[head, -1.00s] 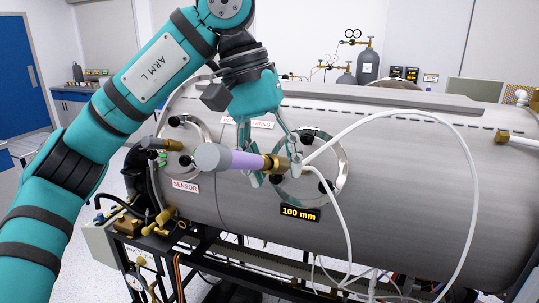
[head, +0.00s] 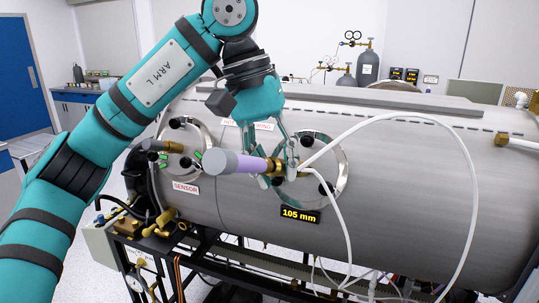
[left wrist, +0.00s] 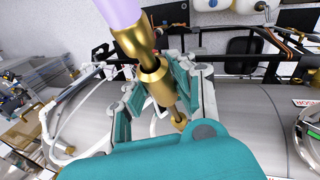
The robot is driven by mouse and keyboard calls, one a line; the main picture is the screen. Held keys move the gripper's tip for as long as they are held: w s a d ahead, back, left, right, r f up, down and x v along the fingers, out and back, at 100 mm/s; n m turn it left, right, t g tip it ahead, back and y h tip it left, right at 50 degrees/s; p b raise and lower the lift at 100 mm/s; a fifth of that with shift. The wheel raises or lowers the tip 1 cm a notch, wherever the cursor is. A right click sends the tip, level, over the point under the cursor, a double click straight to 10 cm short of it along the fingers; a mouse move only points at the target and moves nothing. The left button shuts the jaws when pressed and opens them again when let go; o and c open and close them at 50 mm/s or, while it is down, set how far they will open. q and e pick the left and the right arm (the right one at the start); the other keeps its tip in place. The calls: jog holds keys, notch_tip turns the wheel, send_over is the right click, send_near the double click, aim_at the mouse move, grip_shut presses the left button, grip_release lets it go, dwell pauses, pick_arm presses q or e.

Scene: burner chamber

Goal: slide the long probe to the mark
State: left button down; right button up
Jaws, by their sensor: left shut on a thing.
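The long probe (head: 236,162) has a grey end cap, a lilac sleeve and a brass fitting, and it sticks out from a round flange (head: 334,165) on the steel chamber. My left gripper (head: 282,160) is shut around the brass part of the probe near the flange. In the left wrist view the lilac and brass probe (left wrist: 153,78) runs down between the fingers of the left gripper (left wrist: 160,100). A display (head: 300,215) below the flange reads 105 mm. I cannot make out a mark on the probe. My right gripper is not in view.
The steel chamber (head: 420,190) fills the middle and right. A white hose (head: 473,180) loops from near the probe across its front. A second flange labelled SENSOR (head: 185,187) with brass fittings lies to the left.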

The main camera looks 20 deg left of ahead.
aim_at(283, 166)
pick_arm(q)
jog(key=shift+w+f, duration=0.1)
jog(key=shift+w, duration=0.25)
jog(key=shift+w+f, duration=0.1)
jog(key=shift+w, duration=0.1)
jog(key=shift+w+d+f+p, duration=0.1)
jog(key=shift+w+f+p, duration=0.25)
jog(key=shift+w, duration=0.3)
jog(key=shift+w+f+p, duration=0.3)
jog(key=shift+w, duration=0.3)
jog(key=c, duration=0.8)
grip_release()
jog(key=p+v, duration=0.5)
jog(key=v, duration=0.1)
jog(key=shift+f, duration=0.1)
